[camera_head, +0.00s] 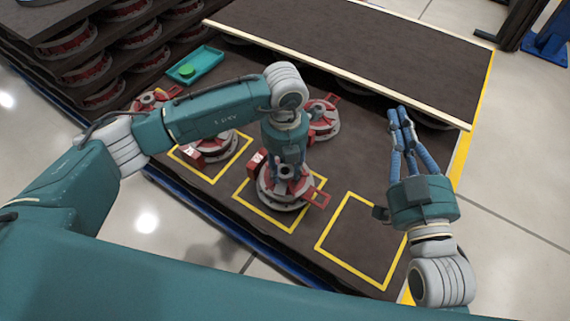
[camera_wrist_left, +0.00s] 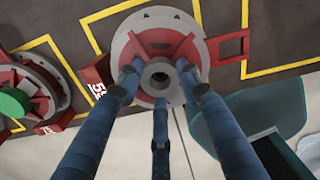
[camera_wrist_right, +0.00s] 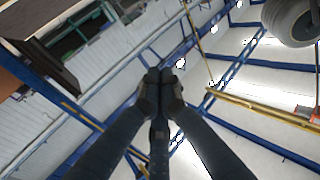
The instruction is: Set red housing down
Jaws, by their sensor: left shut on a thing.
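The red housing (camera_head: 296,197), a red and grey round part with side brackets, sits at the middle yellow outlined square (camera_head: 243,203) on the dark table. My left gripper (camera_head: 283,172) comes down on it from above, its fingers shut around the central hub. In the left wrist view the fingers (camera_wrist_left: 160,82) surround the grey hub of the housing (camera_wrist_left: 160,40). Whether its underside fully rests on the table is hard to tell. My right gripper (camera_head: 400,115) is empty at the right, and its fingertips (camera_wrist_right: 160,76) are together in the right wrist view.
A similar housing (camera_head: 212,148) stands in the left square, another (camera_head: 322,118) behind, and one more (camera_head: 152,100) at far left. The right yellow square (camera_head: 362,240) is empty.

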